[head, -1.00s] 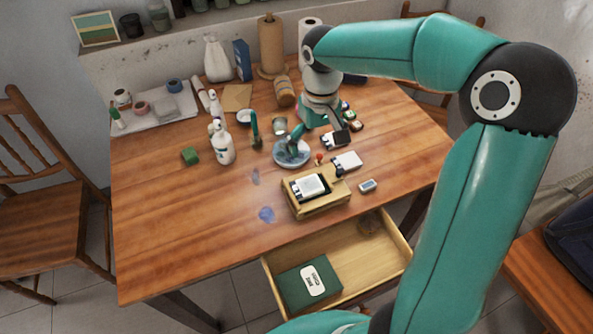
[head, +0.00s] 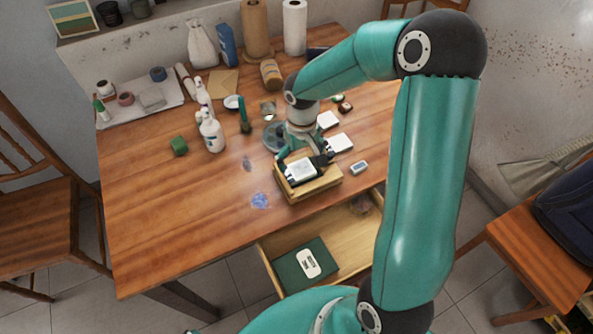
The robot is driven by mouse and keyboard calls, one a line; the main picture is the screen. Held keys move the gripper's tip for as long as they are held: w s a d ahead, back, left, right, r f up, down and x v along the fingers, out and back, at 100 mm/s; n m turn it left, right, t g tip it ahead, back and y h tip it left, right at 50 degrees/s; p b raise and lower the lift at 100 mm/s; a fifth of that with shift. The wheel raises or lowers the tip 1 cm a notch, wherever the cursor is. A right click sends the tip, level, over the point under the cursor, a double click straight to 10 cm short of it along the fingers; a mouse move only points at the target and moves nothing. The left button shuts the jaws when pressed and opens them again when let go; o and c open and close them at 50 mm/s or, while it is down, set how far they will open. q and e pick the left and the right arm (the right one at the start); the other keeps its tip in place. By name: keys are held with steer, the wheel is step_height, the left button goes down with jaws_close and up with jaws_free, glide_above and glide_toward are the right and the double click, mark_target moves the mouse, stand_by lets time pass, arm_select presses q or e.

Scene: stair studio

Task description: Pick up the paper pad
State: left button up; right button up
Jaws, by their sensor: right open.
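A white pad with a dark edge (head: 301,170) lies on top of a small wooden box (head: 312,190) near the table's front edge. I take it for the paper pad. My right gripper (head: 305,165) points down over it from behind. Its dark fingertips are apart, one near the pad's left side and one near its right. I cannot tell whether they touch it. Part of the pad's far side is hidden by the gripper. My left gripper is not in view.
Two more white pads (head: 339,143) (head: 327,120) lie behind and right of the box. A small grey device (head: 359,168) lies to the right. A bowl (head: 272,137) sits behind the gripper. The table's left front is clear.

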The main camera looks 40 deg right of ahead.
mark_target(299, 170)
steer(key=f, duration=0.4)
steer(key=shift+w+a+f+p, duration=0.1)
steer(key=shift+w+f+p, duration=0.1)
steer(key=shift+p, duration=0.1)
steer(key=shift+c, duration=0.2)
steer(key=c, duration=1)
steer(key=shift+o, duration=0.2)
